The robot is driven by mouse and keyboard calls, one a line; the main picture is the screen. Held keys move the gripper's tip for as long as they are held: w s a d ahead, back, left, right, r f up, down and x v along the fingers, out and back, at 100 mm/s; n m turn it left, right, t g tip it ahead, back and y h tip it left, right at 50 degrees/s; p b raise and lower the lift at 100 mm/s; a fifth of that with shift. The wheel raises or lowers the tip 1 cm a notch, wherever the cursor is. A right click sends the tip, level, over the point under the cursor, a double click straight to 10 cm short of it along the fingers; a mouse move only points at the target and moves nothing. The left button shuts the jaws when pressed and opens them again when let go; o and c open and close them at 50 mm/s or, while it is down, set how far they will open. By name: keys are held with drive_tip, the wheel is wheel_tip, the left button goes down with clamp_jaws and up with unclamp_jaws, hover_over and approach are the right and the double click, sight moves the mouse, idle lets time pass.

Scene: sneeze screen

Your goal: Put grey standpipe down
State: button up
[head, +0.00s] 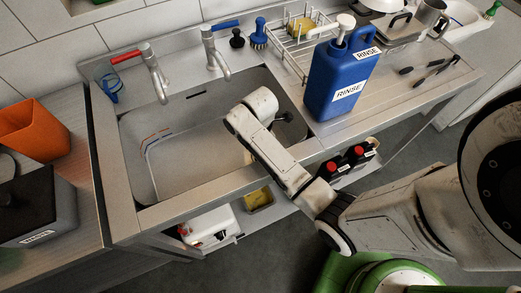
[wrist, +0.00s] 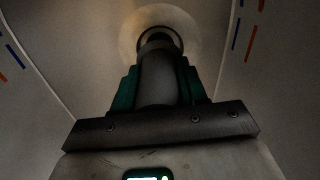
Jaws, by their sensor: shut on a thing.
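My gripper (wrist: 158,97) is shut on the grey standpipe (wrist: 157,72), a dark grey cylinder between two green finger pads in the wrist view. The pipe's far end points toward a pale round patch (wrist: 127,38) with a dark ring at its centre. I cannot tell whether the pipe touches it. In the head view my arm reaches into the steel sink basin (head: 185,160), and its wrist hides the standpipe and most of the gripper.
A blue RINSE jug (head: 340,78) stands on the counter right of the basin. Red-handled (head: 150,70) and blue-handled (head: 214,52) taps stand behind it. A dish rack (head: 290,50) is at the back. An orange container (head: 32,130) sits at left. The basin's left part looks clear.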

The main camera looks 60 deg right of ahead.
drive_tip(key=shift+f, duration=1.95)
drive_tip(key=shift+f, duration=0.15)
drive_tip(key=o, duration=1.1)
drive_tip(key=shift+o, duration=0.2)
wheel_tip(320, 180, up, 12)
drive_tip(key=shift+r, duration=0.15)
drive_tip(key=shift+a, duration=0.2)
